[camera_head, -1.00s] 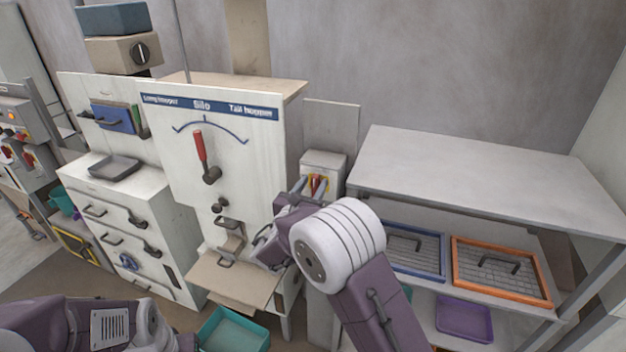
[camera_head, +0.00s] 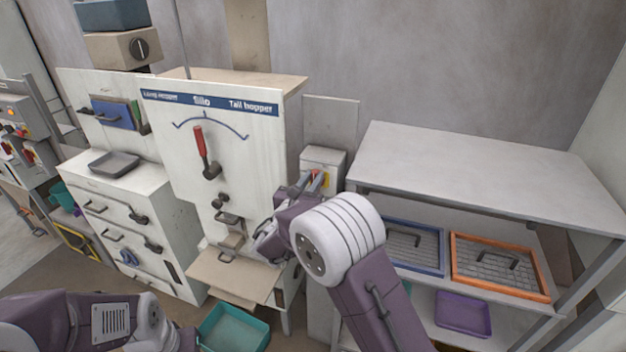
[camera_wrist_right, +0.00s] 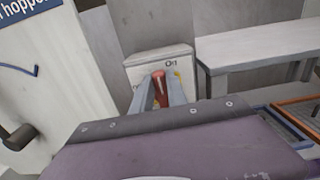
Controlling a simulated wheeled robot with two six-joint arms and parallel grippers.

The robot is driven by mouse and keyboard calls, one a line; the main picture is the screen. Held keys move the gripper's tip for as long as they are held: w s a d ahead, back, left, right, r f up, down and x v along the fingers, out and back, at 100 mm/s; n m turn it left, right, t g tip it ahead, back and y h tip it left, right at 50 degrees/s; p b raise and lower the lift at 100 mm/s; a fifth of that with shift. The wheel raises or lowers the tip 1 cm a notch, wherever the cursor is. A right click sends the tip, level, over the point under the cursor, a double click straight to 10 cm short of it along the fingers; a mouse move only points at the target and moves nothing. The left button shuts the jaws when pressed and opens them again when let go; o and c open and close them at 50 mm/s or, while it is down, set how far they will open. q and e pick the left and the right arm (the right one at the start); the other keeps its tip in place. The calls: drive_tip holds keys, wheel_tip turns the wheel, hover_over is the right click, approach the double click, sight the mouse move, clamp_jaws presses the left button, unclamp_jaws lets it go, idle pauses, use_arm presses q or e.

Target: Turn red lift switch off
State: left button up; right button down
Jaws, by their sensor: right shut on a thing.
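The red lift switch is a red lever (camera_wrist_right: 161,90) on the front of a small pale box (camera_wrist_right: 158,56), which also shows in the head view (camera_head: 322,159). An "On" label is printed at the upper right of the lever; a second label at the left is mostly hidden by a finger. My right gripper (camera_wrist_right: 161,96) is shut on the red lever, one grey finger on each side. In the head view my right gripper (camera_head: 315,182) reaches the box front, and my wrist hides the lower part. My left arm shows at bottom left, its gripper out of view.
The silo panel (camera_head: 245,150) with its own red-handled lever (camera_head: 204,150) stands left of the box. A grey shelf table (camera_head: 480,185) with blue (camera_head: 442,262) and orange (camera_head: 545,280) framed trays stands close on the right. A teal bin (camera_head: 235,330) is on the floor below.

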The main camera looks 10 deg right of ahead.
drive_tip(key=shift+f+n, duration=0.3)
drive_tip(key=shift+f, duration=0.2)
drive_tip(key=shift+w+a+f+n+p, duration=0.3)
drive_tip(key=shift+n+p, duration=1)
drive_tip(key=shift+n, duration=1.5)
drive_tip(key=shift+w+a+f+n+p, duration=0.1)
drive_tip(key=shift+a+f+n+p, duration=0.25)
drive_tip(key=shift+n+p, duration=1.75)
drive_tip(key=shift+w+a+f+n+p, duration=0.2)
drive_tip(key=shift+f+n+p, duration=0.3)
drive_tip(key=shift+n, duration=3)
drive_tip(key=shift+r+n, duration=0.1)
drive_tip(key=shift+n, duration=0.2)
drive_tip(key=c, duration=1.3)
unclamp_jaws()
drive_tip(key=shift+w+d, duration=0.1)
